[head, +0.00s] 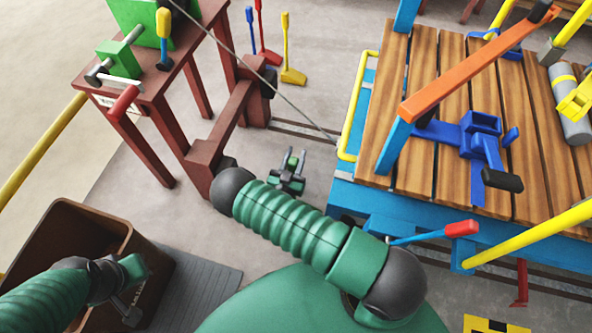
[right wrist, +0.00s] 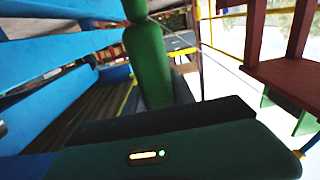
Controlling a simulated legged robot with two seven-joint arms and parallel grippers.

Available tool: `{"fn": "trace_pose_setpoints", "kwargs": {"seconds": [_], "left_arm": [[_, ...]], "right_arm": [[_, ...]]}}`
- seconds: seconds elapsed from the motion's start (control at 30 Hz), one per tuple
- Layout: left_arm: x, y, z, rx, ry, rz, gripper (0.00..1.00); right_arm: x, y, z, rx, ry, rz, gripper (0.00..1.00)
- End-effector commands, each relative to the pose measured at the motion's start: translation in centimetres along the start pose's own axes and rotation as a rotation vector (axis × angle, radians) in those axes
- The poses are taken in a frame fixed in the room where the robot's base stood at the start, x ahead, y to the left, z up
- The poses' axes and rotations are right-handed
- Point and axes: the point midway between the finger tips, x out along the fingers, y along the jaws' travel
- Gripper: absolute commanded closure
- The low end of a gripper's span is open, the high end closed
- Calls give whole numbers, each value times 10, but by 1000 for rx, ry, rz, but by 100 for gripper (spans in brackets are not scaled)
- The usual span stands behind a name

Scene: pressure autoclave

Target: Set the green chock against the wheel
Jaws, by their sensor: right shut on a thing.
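My right gripper (head: 292,165) is low over the floor, left of the blue cart (head: 347,196) with a wooden deck. It is shut on the green chock, whose upright green handle (right wrist: 147,58) stands beyond the dark jaw in the right wrist view. The chock's wedge end is hidden, so I cannot tell whether it touches the floor. No wheel can be made out; the cart's deck and my right arm cover that area. My left gripper (head: 128,296) is over the brown bin at the lower left, and its jaws are unclear.
Blue, red and yellow (head: 291,74) handled chocks stand on the floor at the back. A brown bench (head: 150,100) with a green vise is at the upper left. A brown bin (head: 62,222) stands at the lower left. A thin cable crosses toward the cart. Rails run beneath the cart.

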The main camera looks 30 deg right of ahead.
Motion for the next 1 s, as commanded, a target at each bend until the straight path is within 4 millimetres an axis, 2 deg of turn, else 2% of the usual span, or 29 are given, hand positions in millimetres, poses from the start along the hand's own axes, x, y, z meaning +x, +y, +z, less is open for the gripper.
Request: {"fn": "trace_pose_setpoints", "kwargs": {"seconds": [0.03,0.23,0.4,0.77,0.8,0.93,1.0], "left_arm": [[6,0,1,0,0,0,100],[12,0,3,0,1,0,100],[26,0,6,0,1,0,100],[27,0,6,0,1,0,100],[27,0,6,0,1,0,100],[26,0,6,0,1,0,100],[26,0,6,0,1,0,100]], "right_arm": [[1,0,9,0,5,0,100],[0,0,26,0,5,-1,100],[0,0,56,-1,5,-1,100],[0,-1,61,0,5,-1,100],[0,0,62,0,0,-1,67],[0,0,62,0,0,-1,50],[0,0,62,0,0,-1,47]]}}
